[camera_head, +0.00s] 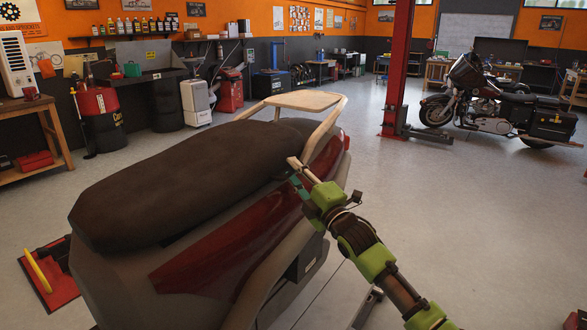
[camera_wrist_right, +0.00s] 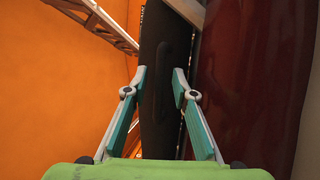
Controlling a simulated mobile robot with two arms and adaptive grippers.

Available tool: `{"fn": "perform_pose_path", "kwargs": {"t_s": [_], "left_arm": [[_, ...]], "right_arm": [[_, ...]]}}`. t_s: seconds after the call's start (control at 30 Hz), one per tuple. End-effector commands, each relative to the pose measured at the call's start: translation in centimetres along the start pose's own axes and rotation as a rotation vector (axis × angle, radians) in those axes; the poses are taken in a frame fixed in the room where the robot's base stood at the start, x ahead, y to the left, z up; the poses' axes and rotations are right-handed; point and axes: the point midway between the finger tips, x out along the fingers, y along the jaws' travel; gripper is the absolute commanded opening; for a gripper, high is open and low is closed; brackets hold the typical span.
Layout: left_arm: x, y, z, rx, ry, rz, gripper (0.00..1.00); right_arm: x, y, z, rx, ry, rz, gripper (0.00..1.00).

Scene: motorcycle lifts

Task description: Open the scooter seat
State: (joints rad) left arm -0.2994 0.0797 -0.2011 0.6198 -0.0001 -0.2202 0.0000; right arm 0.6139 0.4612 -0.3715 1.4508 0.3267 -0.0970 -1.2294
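The scooter seat (camera_head: 180,180) is long, dark brown and padded. It lies down flat on the scooter's grey and dark red body (camera_head: 220,250), with no gap showing under it. My right gripper (camera_head: 297,172) reaches from the lower right to the seat's rear right side, beside the pale rear rack. In the right wrist view, the gripper (camera_wrist_right: 160,78) is open, its two fingers apart. The dark seat edge (camera_wrist_right: 162,50) shows between and beyond the fingertips, with the red body panel (camera_wrist_right: 245,70) to the right. I cannot tell whether the fingers touch it. My left gripper is not in view.
The beige rear rack (camera_head: 303,100) stands up close behind the gripper. A red lift post (camera_head: 398,65) and a parked motorcycle (camera_head: 490,105) are farther back. A red and yellow item (camera_head: 50,275) lies on the floor at left. Floor to the right is mostly clear.

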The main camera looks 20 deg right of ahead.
Motion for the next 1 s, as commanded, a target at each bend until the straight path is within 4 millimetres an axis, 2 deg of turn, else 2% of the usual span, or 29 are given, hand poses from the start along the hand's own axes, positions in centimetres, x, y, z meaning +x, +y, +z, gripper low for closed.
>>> {"fn": "perform_pose_path", "kwargs": {"t_s": [0.37, 0.47, 0.5, 0.73, 0.87, 1.0], "left_arm": [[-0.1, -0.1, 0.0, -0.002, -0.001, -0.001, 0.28], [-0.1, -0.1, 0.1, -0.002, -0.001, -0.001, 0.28], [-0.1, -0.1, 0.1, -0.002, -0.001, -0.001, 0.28], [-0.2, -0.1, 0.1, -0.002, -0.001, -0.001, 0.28], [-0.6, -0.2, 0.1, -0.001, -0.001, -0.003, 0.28], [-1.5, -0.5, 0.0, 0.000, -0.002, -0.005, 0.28]], "right_arm": [[0.6, 0.0, 0.0, 0.000, 0.000, 0.001, 0.25], [0.6, 0.0, 0.0, 0.000, 0.000, 0.000, 0.04], [0.6, 0.0, 0.0, 0.000, 0.000, 0.000, 0.00], [0.6, 0.1, -0.1, -0.003, 0.001, 0.001, 0.00], [1.0, 1.2, -0.6, -0.021, 0.006, 0.011, 0.00], [1.9, 3.7, -2.1, -0.067, 0.019, 0.034, 0.00]]}}
